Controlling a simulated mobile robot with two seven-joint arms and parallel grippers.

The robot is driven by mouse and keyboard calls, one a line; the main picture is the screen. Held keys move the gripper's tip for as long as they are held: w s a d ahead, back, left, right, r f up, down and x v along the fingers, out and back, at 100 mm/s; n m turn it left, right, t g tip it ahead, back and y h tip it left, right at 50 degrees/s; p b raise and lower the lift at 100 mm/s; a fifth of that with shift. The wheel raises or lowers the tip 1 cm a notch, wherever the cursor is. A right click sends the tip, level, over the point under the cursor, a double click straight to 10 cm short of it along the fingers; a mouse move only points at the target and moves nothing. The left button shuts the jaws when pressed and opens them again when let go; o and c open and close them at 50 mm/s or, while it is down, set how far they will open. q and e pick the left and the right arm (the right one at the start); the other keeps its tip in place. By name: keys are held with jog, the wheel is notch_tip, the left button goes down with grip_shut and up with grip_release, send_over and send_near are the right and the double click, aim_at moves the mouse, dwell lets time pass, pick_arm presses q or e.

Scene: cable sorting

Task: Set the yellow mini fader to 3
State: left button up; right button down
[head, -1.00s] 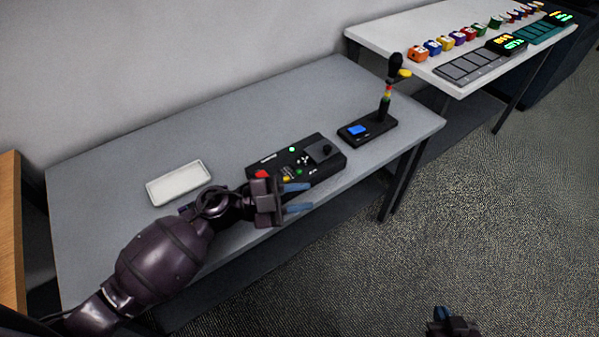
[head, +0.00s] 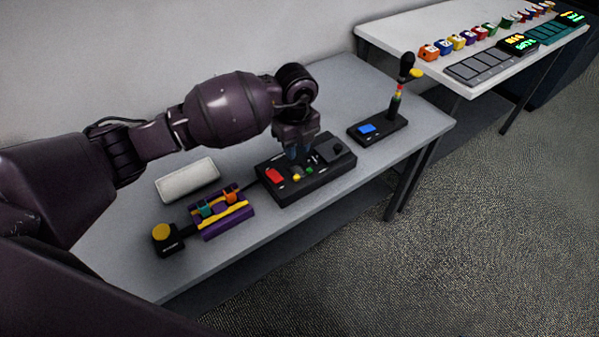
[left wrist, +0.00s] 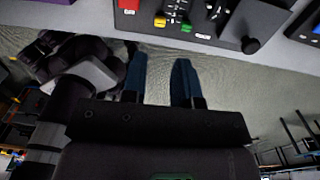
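The black control box (head: 306,188) lies on the grey table. The small yellow cap (head: 296,177), which I take for the yellow mini fader, is near its front edge, between a red button (head: 275,175) and a green cap (head: 309,171). The left wrist view also shows the yellow cap (left wrist: 160,22) at the top; scale marks are too small to read. My left gripper (head: 297,152) points down over the box, behind the yellow cap in the picture. Its two blue fingers (left wrist: 160,62) are apart with nothing between them. My right gripper is out of view.
A joystick stand (head: 378,130) is right of the box. A purple and yellow device (head: 222,222), a black box with a yellow knob (head: 166,240) and a white tray (head: 188,181) are to the left. A second table (head: 440,68) holds coloured blocks behind right.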

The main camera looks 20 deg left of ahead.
aim_at(297, 176)
pick_arm(q)
notch_tip(297, 176, down, 10)
jog(key=shift+r+b, duration=0.1)
jog(key=shift+b, duration=0.7)
grip_shut()
